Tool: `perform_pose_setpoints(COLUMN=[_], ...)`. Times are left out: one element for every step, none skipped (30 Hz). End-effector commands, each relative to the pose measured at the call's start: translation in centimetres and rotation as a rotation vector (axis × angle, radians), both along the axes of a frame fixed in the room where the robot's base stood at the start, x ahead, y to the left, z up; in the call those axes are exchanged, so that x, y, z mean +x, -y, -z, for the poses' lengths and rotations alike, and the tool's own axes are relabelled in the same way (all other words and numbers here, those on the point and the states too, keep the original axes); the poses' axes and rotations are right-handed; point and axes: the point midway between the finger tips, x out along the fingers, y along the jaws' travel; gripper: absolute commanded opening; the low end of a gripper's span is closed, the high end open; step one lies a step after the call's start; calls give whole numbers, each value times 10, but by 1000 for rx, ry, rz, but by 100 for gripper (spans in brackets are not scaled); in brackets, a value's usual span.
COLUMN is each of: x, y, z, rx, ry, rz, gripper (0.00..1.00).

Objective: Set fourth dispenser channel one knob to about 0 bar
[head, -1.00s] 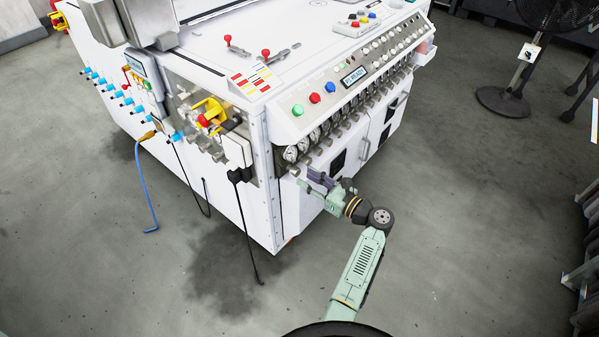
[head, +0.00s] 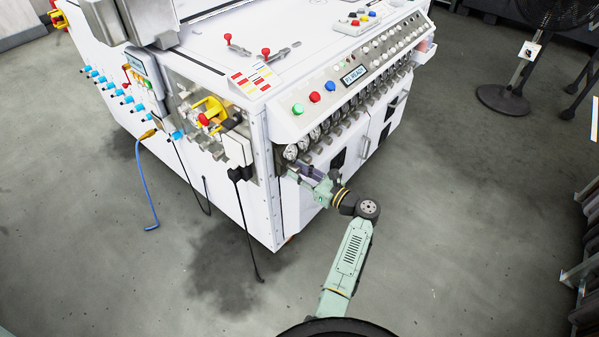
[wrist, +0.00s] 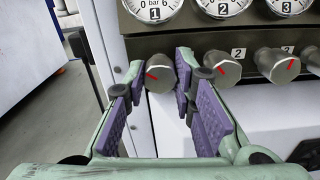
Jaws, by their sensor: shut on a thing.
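A grey metal knob (wrist: 159,73) with a red mark sits under the gauge marked 1 (wrist: 154,8) in the wrist view. Its red mark points toward the lower left of its face. My gripper (wrist: 160,74) has its purple-padded fingers on either side of this knob and is shut on it. The gauge's top is cut off, so its needle cannot be read. In the head view my gripper (head: 306,175) is at the left end of the gauge row, and the knob is hard to make out there.
A second knob (wrist: 223,68) sits close to the right finger, with a "2" label beside it. A third knob (wrist: 277,65) is further right. A white cabinet panel lies below the knobs. A black fan (head: 515,80) stands apart at the right.

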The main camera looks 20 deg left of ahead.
Motion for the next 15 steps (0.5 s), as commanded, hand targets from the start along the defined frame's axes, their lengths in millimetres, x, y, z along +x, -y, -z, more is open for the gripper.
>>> perform_pose_setpoints(x=[0,0,0,0,0,0,0,0,0,0,0,0,0,0,0], y=[0,0,0,0,0,0,0,0,0,0,0,0,0,1,1], z=[0,0,0,0,0,0,0,0,0,0,0,0,0,0,1], rx=[0,0,0,0,0,0,0,-1,-1,-2,-4,-7,-9,-12,-17], ry=[0,0,0,0,0,0,1,2,4,7,10,18,24,34,48], rz=[0,0,0,0,0,0,0,0,0,0,0,0,0,0,0], gripper=[5,3,0,0,0,0,0,0,0,0,0,0,0,0,0])
